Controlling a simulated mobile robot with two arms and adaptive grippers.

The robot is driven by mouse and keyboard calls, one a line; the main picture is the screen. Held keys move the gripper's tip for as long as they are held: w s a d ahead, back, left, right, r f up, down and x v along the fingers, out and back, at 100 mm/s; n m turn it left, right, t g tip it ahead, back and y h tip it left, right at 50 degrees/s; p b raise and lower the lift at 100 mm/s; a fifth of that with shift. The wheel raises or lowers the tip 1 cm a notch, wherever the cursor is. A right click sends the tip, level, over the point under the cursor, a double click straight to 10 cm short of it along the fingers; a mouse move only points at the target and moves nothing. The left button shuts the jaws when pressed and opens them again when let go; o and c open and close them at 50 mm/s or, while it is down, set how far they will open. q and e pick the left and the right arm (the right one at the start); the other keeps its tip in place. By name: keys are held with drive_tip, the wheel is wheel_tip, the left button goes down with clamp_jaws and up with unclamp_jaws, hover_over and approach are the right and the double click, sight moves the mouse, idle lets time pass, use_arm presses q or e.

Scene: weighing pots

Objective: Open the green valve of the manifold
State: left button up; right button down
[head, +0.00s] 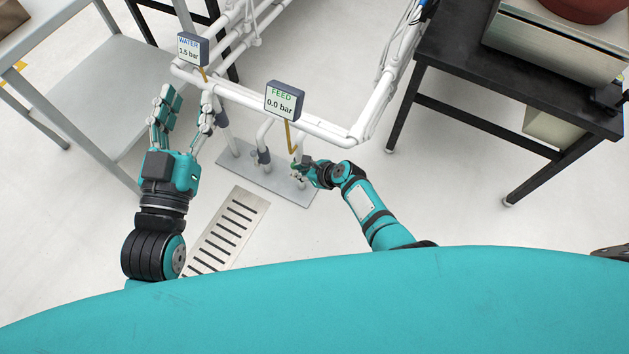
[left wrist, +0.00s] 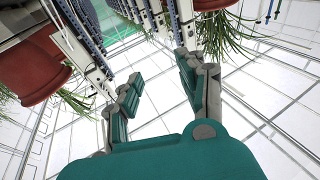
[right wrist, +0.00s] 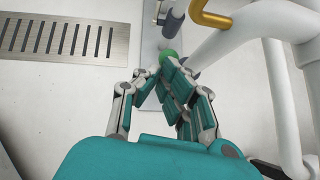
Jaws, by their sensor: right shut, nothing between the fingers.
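The manifold is a set of white pipes (head: 325,129) above a grey base plate (head: 238,160). A round green part (right wrist: 168,57), which looks like the green valve's knob, shows just beyond my right fingertips in the right wrist view; the rest of it is hidden. My right gripper (head: 300,170) is low at the right end of the plate. In the right wrist view (right wrist: 163,76) its fingers are drawn together, with nothing held; contact with the green part is unclear. My left gripper (head: 184,110) is open and empty, left of the pipes; its spread fingers show in the left wrist view (left wrist: 160,82).
The WATER display (head: 190,50) reads 1.5 bar and the FEED display (head: 284,101) 0.0 bar. A yellow bent piece (right wrist: 208,16) is near the right fingertips. A floor grate (head: 228,228) lies in front. A grey table (head: 95,80) and a black table (head: 510,130) flank the pipes.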

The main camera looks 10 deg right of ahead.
use_arm(q)
drive_tip(key=shift+f+g, duration=0.3)
drive_tip(key=shift+f, duration=0.05)
drive_tip(key=shift+w, duration=0.1)
idle(0.4)
